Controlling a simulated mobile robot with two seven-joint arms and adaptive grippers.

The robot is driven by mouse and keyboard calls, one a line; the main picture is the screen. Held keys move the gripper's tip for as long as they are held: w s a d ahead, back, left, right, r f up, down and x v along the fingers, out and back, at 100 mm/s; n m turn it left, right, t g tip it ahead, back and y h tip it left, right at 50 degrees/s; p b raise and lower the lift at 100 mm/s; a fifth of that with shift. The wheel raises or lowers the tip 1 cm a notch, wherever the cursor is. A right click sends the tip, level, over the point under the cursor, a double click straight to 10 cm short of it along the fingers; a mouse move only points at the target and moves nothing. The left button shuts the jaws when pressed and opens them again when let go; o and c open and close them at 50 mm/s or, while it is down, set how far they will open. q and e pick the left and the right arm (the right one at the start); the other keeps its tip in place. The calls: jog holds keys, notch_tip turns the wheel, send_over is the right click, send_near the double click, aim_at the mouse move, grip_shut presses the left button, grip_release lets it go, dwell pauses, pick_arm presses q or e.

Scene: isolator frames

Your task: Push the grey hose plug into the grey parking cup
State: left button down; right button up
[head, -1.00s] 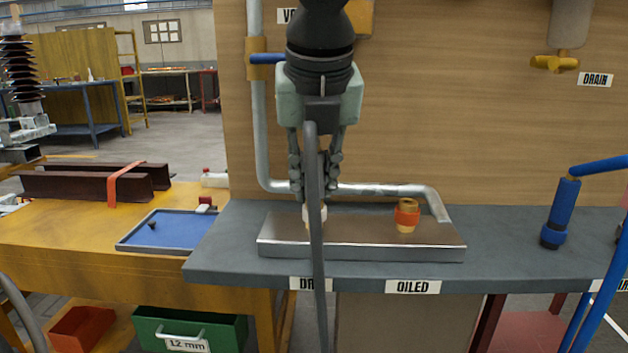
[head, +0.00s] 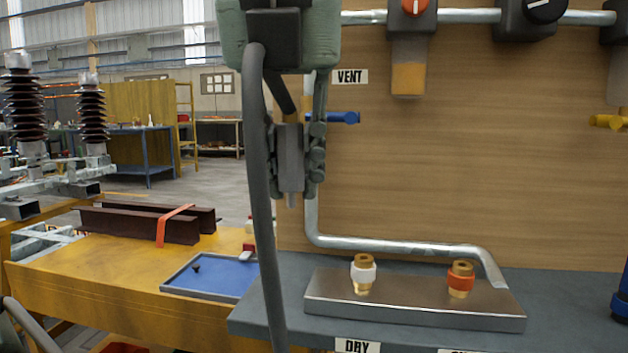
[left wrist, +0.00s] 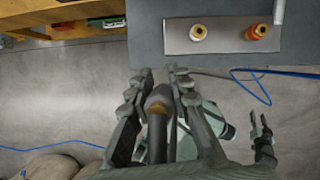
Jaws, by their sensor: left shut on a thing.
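My left gripper (head: 295,165) is shut on the grey hose plug (head: 290,158). The plug hangs upright with its narrow tip down, and a thick grey hose (head: 259,200) runs down past it. The tip is in free air, in the picture above and left of the white-ringed brass socket (head: 363,273). In the left wrist view, the plug (left wrist: 158,100) sits between the fingers. My right gripper (left wrist: 260,130) shows small at the right of that view, its fingers seemingly apart and empty. I cannot make out the grey parking cup in either view.
A metal block (head: 415,312) on the grey bench carries the white-ringed socket and an orange-ringed one (head: 461,279), above a DRY label (head: 357,346). A bent pipe (head: 400,246) runs behind it. A blue tray (head: 225,277) lies on the yellow table. A blue vent handle (head: 340,118) is behind the gripper.

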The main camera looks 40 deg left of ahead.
aim_at(291, 131)
pick_arm(q)
jog(key=shift+r, duration=0.15)
jog(key=shift+r+p, duration=1.2)
jog(key=shift+r, duration=0.45)
